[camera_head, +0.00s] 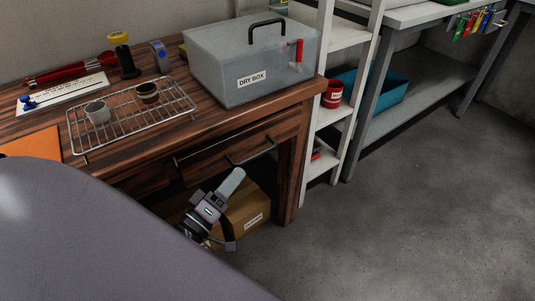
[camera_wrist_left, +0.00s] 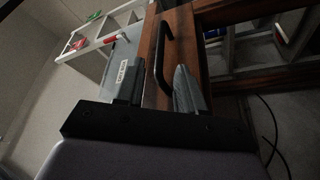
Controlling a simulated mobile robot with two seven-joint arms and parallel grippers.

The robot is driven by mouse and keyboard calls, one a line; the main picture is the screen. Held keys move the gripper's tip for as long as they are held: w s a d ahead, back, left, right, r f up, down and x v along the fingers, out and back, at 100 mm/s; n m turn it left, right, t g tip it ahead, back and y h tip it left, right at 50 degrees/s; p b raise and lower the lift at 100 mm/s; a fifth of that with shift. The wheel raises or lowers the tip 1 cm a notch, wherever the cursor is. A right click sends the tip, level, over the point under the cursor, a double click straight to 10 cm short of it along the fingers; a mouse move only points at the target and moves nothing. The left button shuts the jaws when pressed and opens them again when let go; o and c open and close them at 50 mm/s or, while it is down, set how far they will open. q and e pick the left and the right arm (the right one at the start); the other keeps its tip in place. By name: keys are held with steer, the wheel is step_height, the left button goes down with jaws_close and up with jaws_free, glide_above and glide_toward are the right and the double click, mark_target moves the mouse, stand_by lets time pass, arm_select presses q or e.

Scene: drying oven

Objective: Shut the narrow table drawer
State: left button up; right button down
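The narrow table drawer (camera_head: 213,158) is a dark wood front under the right part of the table top, with a black bar handle (camera_head: 250,151). How far it stands out from the table is hard to tell. My left gripper (camera_head: 236,208) is low in front of the table, below the drawer and its handle. In the left wrist view the two fingers of the left gripper (camera_wrist_left: 157,88) are apart with nothing held. The handle (camera_wrist_left: 160,58) shows beyond and between them on the wood drawer front (camera_wrist_left: 184,45). My right gripper is not in view.
A dry box (camera_head: 245,70) stands on the table (camera_head: 135,157) above the drawer, beside a wire rack (camera_head: 120,120) with two small cups. A cardboard box (camera_head: 250,210) sits beneath the table. A white shelf (camera_head: 335,112) stands close on the right. Open floor (camera_head: 400,225) lies at the right.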

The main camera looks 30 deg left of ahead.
mark_target(250, 158)
arm_select(q)
steer(key=shift+b+x, duration=0.4)
steer(key=shift+x, duration=3.15)
steer(key=shift+a, duration=0.1)
jaws_close()
steer(key=shift+a, duration=0.1)
